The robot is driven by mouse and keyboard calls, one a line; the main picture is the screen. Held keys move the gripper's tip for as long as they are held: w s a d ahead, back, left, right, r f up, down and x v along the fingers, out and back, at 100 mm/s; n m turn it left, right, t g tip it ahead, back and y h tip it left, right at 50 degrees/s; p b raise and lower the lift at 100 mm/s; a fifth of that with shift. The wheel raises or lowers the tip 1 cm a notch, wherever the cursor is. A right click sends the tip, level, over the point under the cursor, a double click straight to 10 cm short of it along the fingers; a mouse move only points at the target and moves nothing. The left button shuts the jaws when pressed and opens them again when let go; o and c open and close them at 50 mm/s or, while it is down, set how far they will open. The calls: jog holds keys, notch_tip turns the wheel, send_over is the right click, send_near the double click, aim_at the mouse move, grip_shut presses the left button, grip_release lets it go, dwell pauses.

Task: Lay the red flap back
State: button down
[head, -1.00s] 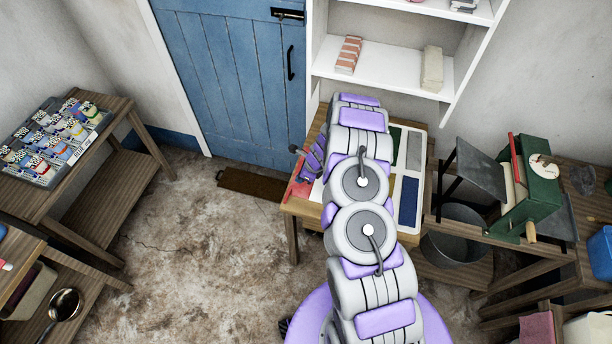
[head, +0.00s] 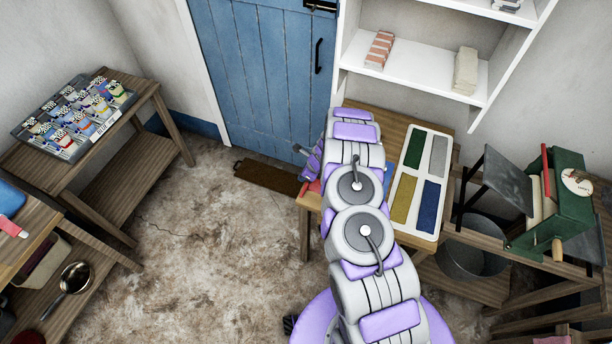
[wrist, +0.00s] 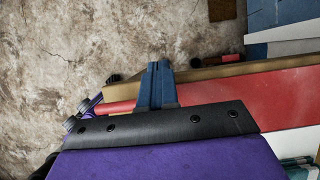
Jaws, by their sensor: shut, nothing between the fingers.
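The red flap (wrist: 225,103) shows in the wrist view as a broad red strip along the wooden table edge (wrist: 215,71), partly behind my gripper. In the head view only a small red patch (head: 315,187) shows at the table's left side, beside my arm; the rest is hidden. My gripper (wrist: 159,66) has its blue fingers together and empty. In the wrist view the fingers overlap the red strip and the table edge; I cannot tell whether they touch.
A white tray (head: 436,133) with green, grey, yellow and blue panels lies on the table, right of my arm. A green machine (head: 563,200) stands farther right. White shelves (head: 420,75) rise behind.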

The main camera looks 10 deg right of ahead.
jog(key=shift+w+a+f, duration=0.15)
jog(key=shift+f, duration=0.35)
dwell(0.4)
